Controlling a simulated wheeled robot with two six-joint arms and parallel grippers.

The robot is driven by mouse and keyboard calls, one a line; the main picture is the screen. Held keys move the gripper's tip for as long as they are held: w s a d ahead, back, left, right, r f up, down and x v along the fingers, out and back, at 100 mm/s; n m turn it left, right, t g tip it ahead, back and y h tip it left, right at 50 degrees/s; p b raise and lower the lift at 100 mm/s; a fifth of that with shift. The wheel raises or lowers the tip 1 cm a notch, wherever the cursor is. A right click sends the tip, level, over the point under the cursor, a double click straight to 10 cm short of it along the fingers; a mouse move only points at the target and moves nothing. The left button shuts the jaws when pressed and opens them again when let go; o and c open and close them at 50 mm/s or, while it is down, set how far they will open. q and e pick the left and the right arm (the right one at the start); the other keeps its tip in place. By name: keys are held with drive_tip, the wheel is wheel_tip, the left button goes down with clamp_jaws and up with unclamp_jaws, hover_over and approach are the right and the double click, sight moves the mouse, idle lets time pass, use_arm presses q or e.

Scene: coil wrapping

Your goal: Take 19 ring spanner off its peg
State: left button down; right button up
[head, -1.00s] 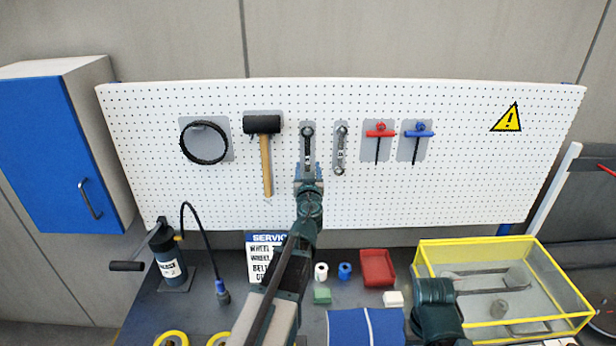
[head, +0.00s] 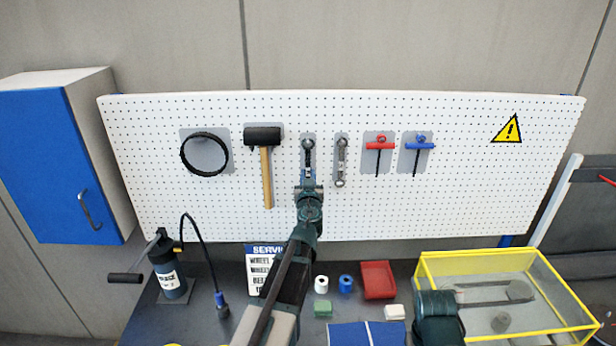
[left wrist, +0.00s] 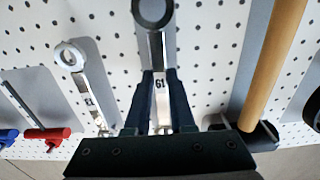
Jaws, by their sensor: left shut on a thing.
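The 19 ring spanner (head: 308,146) hangs upright on its grey backing on the pegboard, its dark upper ring at the top. In the left wrist view the spanner (left wrist: 157,50) shows its number upside down on a bright shank. My left gripper (head: 308,184) is shut on the lower shank, with the fingers (left wrist: 159,100) on both sides of it. The peg itself is not clear, so I cannot tell whether the ring still bears on it.
A second spanner (head: 341,162) hangs close on the right, and a mallet (head: 265,175) on the left. Red (head: 380,146) and blue (head: 419,146) T-handles hang further right. Below, the bench holds a red tray (head: 378,280) and a yellow-edged clear case (head: 425,272).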

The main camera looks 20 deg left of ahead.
use_arm(q)
drive_tip(key=c, duration=1.3)
unclamp_jaws()
clamp_jaws()
drive_tip(key=shift+r+p, duration=0.25)
drive_tip(key=shift+p, duration=0.05)
drive_tip(key=v, duration=0.8)
